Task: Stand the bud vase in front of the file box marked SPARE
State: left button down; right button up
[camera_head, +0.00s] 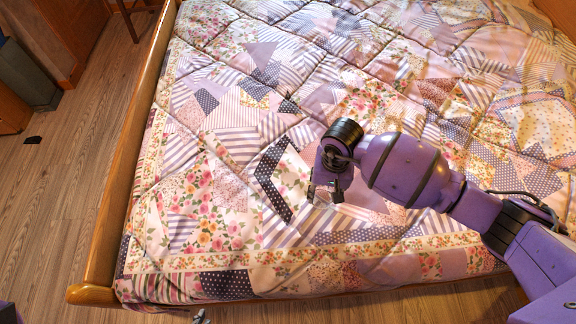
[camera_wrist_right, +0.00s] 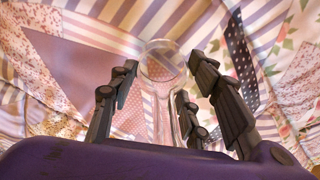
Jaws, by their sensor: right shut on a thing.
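My right gripper (camera_head: 325,192) is over the near part of the bed, pointing down. It is shut on the bud vase, a clear glass piece (camera_head: 323,204) that shows faintly at the fingertips. In the right wrist view the vase (camera_wrist_right: 163,66) shows as a see-through round outline with a narrow neck between the dark fingers (camera_wrist_right: 168,82). Whether its base touches the quilt is hard to tell. A small grey tip (camera_head: 200,316) at the bottom edge may be part of my left gripper; its jaws cannot be made out. No file box marked SPARE can be made out.
A patchwork quilt (camera_head: 225,190) covers the bed, with a wooden rail (camera_head: 128,140) along its left side. Wood floor (camera_head: 60,200) lies open to the left. A grey-green box-like thing (camera_head: 28,75) and a small black object (camera_head: 33,140) are at far left.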

jog(key=shift+f, duration=0.2)
jog(key=o, duration=1.3)
jog(key=shift+s, duration=0.1)
jog(key=shift+c, duration=0.2)
